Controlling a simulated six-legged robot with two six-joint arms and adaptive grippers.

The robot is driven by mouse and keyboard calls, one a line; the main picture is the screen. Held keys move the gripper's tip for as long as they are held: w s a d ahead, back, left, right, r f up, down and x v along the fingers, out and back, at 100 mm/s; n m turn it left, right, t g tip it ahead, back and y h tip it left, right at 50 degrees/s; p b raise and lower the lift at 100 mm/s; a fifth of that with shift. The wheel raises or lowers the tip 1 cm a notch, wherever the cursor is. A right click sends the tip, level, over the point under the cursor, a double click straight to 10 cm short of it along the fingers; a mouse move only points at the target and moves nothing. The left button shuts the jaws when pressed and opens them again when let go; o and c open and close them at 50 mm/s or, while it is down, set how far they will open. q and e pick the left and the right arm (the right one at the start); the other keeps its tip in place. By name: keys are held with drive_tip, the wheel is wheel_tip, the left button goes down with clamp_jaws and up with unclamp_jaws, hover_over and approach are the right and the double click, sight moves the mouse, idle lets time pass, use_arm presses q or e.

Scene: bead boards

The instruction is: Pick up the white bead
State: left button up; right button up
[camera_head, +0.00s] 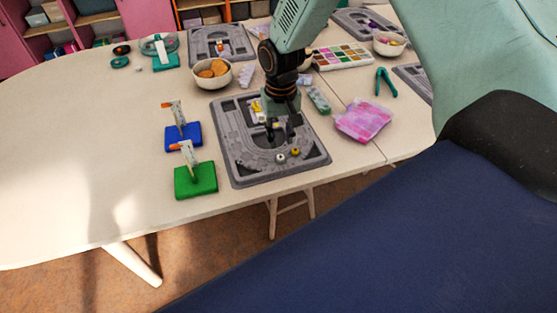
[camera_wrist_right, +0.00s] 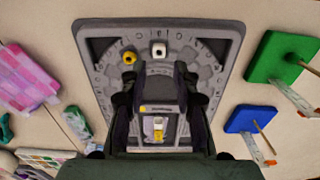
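The white bead (camera_head: 281,157) lies on the near part of the grey bead board (camera_head: 240,172), beside a yellow bead (camera_head: 295,151). In the right wrist view the white bead (camera_wrist_right: 159,49) is beyond my fingertips, near the board's edge, with the yellow bead (camera_wrist_right: 129,58) to its left. My right gripper (camera_head: 279,132) points down over the board, a little farther back than the white bead. In the wrist view its fingers (camera_wrist_right: 157,76) are apart, with nothing held between them. My left gripper is not in view.
A blue pad (camera_head: 184,140) and a green pad (camera_head: 197,182) with small tools lie left of the board. A pink-purple box (camera_head: 363,119) is at its right. A bowl (camera_head: 213,74) stands behind. The table's left side is clear.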

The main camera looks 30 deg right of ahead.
sight(281, 162)
drive_tip(key=f, duration=0.3)
drive_tip(key=f+b, duration=0.1)
drive_tip(key=f, duration=0.2)
drive_tip(key=shift+w+d+f, duration=0.2)
drive_tip(key=shift+f, duration=0.15)
drive_tip(key=shift+s+f, duration=0.1)
drive_tip(key=shift+f, duration=0.1)
drive_tip(key=shift+a, duration=0.1)
drive_tip(key=c, duration=0.4)
